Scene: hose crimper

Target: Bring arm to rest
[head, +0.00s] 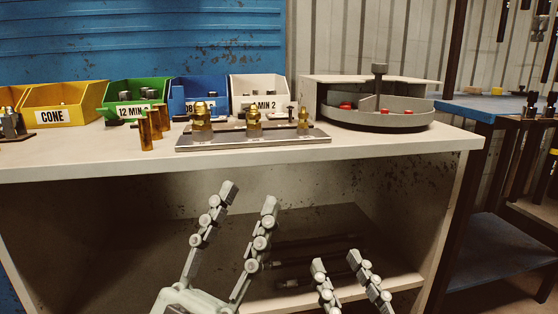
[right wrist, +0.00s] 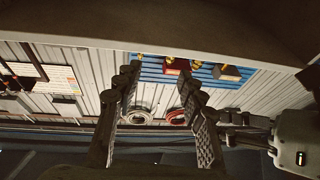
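My left gripper (head: 249,193) is open and empty, raised in front of the bench's lower opening in the head view. My right gripper (head: 338,257) is lower and further right, in front of the lower shelf. Its fingers are apart with nothing between them. In the right wrist view its two fingers (right wrist: 160,83) also stand apart and empty, below a dark overhanging surface. Part of my other arm seems to show at the right edge of that view. Neither gripper touches anything that I can see.
The bench top (head: 75,158) bears a metal plate with brass fittings (head: 254,140), brass cylinders (head: 146,136), a yellow bin (head: 62,105), a green bin (head: 136,97) and a round grey tray (head: 375,118). Dark rods lie on the lower shelf (head: 345,216). A blue-topped table (head: 490,105) stands right.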

